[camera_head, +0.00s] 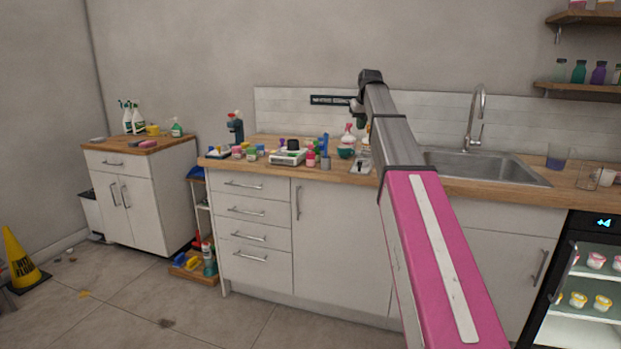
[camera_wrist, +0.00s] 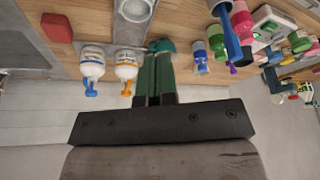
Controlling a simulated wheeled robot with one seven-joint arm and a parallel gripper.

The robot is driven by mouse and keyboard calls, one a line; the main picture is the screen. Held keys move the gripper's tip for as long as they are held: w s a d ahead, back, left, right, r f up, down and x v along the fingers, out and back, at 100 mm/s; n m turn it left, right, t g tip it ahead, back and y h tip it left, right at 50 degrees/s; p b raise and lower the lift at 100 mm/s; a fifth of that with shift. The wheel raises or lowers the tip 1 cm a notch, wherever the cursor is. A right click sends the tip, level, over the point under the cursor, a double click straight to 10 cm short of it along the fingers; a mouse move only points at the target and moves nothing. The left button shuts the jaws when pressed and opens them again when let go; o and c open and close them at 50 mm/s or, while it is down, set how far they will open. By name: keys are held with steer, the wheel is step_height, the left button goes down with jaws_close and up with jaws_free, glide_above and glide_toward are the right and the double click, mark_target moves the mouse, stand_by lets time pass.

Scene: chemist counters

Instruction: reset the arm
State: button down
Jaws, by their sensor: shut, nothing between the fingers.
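My arm reaches from the lower right over the wooden counter (camera_head: 330,170) in the head view, its pink and grey links in front of the counter and sink. My gripper (camera_wrist: 160,50) shows in the wrist view as two dark green fingers held together, shut with nothing between them. In the head view it is small and partly hidden at the far end of the arm, above the counter near the back wall.
A sink (camera_head: 485,168) with a tall faucet (camera_head: 474,115) lies right. White bottles (camera_wrist: 92,62) stand near the fingers. Air above the counter's left is open.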

steer(key=s+f+g, duration=0.1)
steer(key=s+f, duration=0.3)
steer(key=f, duration=0.6)
steer(key=s+f+m, duration=0.1)
steer(key=s+f, duration=0.4)
steer(key=f, duration=0.6)
steer(key=s+f+g, duration=0.1)
steer(key=s+f, duration=0.3)
steer(key=f, duration=0.6)
steer(key=s+f+m+g+h, duration=0.1)
steer(key=s+f+g, duration=0.1)
steer(key=s+f, duration=2)
steer(key=shift+s+f, duration=0.2)
steer(key=shift+s, duration=0.4)
